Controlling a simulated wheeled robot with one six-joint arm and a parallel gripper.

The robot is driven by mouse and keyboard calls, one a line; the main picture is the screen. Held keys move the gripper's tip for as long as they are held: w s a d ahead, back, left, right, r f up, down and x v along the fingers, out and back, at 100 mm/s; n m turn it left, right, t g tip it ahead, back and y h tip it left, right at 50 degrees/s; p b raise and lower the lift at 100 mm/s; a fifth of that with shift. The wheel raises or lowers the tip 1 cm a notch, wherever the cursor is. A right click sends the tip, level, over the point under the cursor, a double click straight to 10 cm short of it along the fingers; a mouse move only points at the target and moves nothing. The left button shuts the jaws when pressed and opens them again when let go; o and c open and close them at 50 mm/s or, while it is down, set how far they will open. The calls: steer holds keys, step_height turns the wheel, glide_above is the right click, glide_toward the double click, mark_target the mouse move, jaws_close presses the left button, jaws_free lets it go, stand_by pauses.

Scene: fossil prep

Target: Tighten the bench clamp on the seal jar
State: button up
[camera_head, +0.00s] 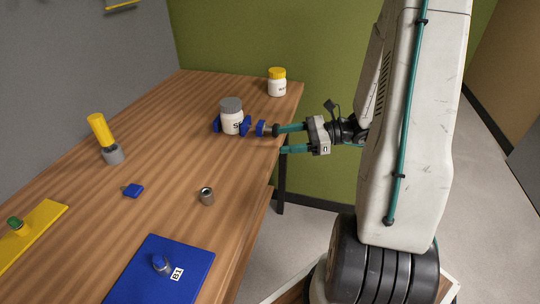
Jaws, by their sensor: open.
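The seal jar (232,121) is white with a grey lid and part of a dark label. It stands upright on the wooden bench toward the far right edge. My gripper (278,140) reaches in from the right with two teal fingers, open. The upper finger's dark tip is close to the knob; I cannot tell whether it touches. The lower finger is nearer the camera, at the bench edge.
A yellow-lidded white jar (277,84) stands behind at the far corner. A yellow-topped grey tool (105,139), a small blue block (133,190) and a metal cup (206,196) stand on the wooden bench (165,235). A blue mat (135,280) and a yellow mat (45,222) lie nearer.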

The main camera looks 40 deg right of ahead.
steer(key=s+a+r+n+g+h, duration=0.3)
steer(key=s+a+r+n+g, duration=0.2)
steer(key=a+n, duration=0.3)
steer(key=s+a+r+n+g+h, duration=0.4)
steer(key=s+a+r+n+g, duration=0.1)
steer(key=s+a+n+g, duration=0.1)
steer(key=shift+s+a+r+n, duration=0.35)
steer(key=shift+s+a+n, duration=0.6)
steer(key=shift+n, duration=0.45)
steer(key=shift+w, duration=0.1)
steer(key=m+t+y, duration=0.4)
steer(key=m+t, duration=1.2)
steer(key=m, duration=0.6)
glide_toward(276, 130)
steer(key=w+f, duration=0.2)
steer(key=w, duration=0.1)
steer(key=x, duration=0.8)
steer(key=shift+r, duration=0.4)
